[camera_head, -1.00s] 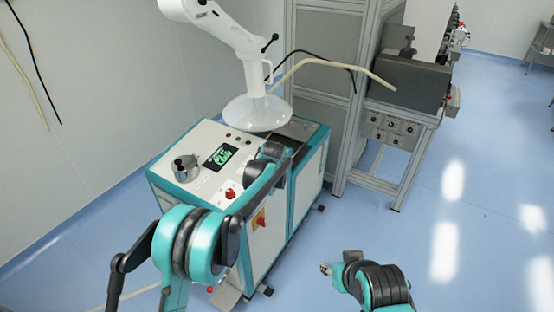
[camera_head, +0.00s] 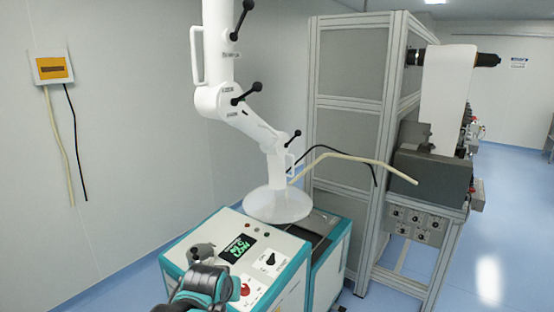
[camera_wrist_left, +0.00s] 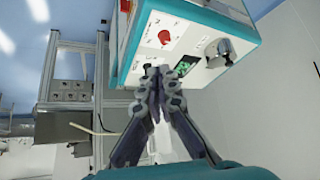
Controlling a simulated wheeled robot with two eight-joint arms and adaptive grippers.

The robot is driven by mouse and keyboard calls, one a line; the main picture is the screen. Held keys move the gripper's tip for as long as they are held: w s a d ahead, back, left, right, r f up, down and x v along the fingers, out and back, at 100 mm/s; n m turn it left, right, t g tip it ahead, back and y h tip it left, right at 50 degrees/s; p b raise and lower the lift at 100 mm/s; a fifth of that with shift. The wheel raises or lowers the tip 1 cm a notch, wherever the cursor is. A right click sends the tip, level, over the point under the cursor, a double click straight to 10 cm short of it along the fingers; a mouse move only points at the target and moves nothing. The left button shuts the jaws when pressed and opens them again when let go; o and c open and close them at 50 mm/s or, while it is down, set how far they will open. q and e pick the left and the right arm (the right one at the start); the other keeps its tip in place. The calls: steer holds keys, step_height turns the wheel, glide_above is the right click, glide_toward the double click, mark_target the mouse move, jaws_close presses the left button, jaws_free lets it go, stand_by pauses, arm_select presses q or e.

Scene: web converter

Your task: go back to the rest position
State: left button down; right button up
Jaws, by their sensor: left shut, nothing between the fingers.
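My left gripper (camera_wrist_left: 157,72) shows in the left wrist view with its two dark fingers together at the tips and nothing between them. In that view the teal and white cabinet (camera_wrist_left: 133,45) lies beyond the fingertips, its panel turned sideways by the camera. In the head view part of my left arm (camera_head: 205,284) covers the near part of the cabinet's top; the fingers cannot be made out there. My right gripper is in neither view now.
A grey framed machine (camera_head: 350,130) stands to the right. Blue floor (camera_head: 500,240) is clear at far right.

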arm_select(q)
steer(key=s+a+f, duration=0.3)
steer(key=s+f, duration=0.1)
steer(key=s, duration=0.6)
steer(key=s+a+f, duration=0.3)
steer(key=s+f, duration=0.1)
steer(key=s, duration=0.6)
steer(key=shift+s+a+f+g+b, duration=0.15)
steer(key=shift+s+f+g+b, duration=0.15)
steer(key=shift+f+g+b, duration=0.1)
